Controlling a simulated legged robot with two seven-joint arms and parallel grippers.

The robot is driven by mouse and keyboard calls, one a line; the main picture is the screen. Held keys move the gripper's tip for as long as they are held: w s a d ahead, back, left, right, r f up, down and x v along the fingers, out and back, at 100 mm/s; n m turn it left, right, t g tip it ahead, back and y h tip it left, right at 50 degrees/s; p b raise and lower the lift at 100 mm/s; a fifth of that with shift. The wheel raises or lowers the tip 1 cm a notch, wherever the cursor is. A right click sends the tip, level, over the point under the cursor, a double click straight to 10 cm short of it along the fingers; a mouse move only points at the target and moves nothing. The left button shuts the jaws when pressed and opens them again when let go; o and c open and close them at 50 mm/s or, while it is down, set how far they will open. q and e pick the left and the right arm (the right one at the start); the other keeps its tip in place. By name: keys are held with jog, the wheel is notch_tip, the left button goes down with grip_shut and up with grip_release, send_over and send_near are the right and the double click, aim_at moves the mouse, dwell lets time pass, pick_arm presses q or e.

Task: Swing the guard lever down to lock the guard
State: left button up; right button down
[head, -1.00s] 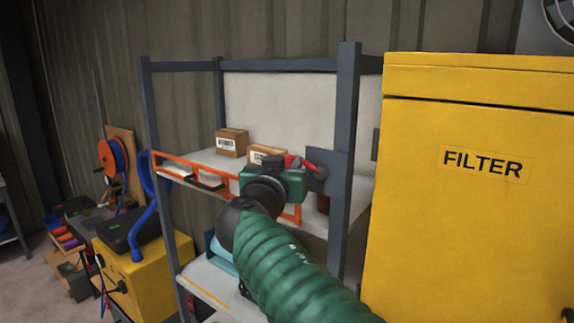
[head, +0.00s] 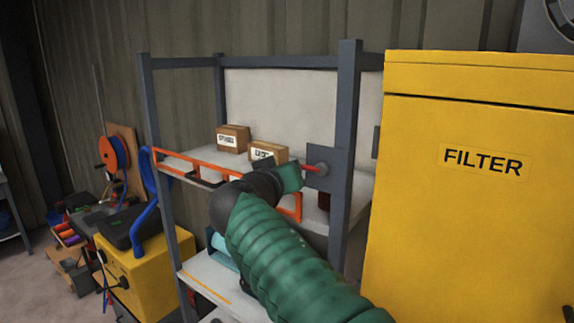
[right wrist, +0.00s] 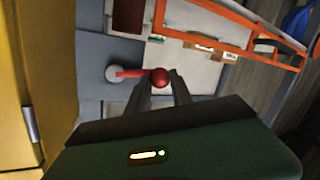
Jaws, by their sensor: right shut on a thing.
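The guard lever (head: 309,167) is a short red bar. It runs from a round pivot on a dark grey plate (head: 318,155) on the shelf's right front post. In the right wrist view, the lever (right wrist: 132,73) ends in a red ball knob (right wrist: 160,77). My right gripper (right wrist: 162,86) is shut on the knob end, one finger on each side. In the head view, my green arm and dark wrist cover the lever's left end and the fingertips. The orange guard (head: 172,154) runs along the shelf front. My left gripper is out of view.
Small boxes (head: 233,138) stand on the upper shelf behind the guard. The yellow filter cabinet (head: 470,220) stands close to the right of the rack. A yellow machine (head: 150,278) with a blue hose (head: 147,210) is at the left. The rack's posts frame the shelf.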

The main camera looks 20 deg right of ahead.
jog(key=f+n+g+p, duration=0.1)
jog(key=n, duration=0.1)
jog(key=s+f+n+g+h+p, duration=0.1)
jog(key=f+n+g, duration=0.1)
jog(key=d+f+n+g+p, duration=0.1)
jog(key=n+p, duration=0.1)
jog(key=n, duration=0.1)
jog(key=shift+s+f, duration=0.25)
dwell(0.3)
jog(key=shift+f, duration=0.1)
dwell(0.3)
jog(key=c, duration=1.2)
grip_release()
jog(key=shift+o, duration=0.2)
jog(key=shift+w+a, duration=0.1)
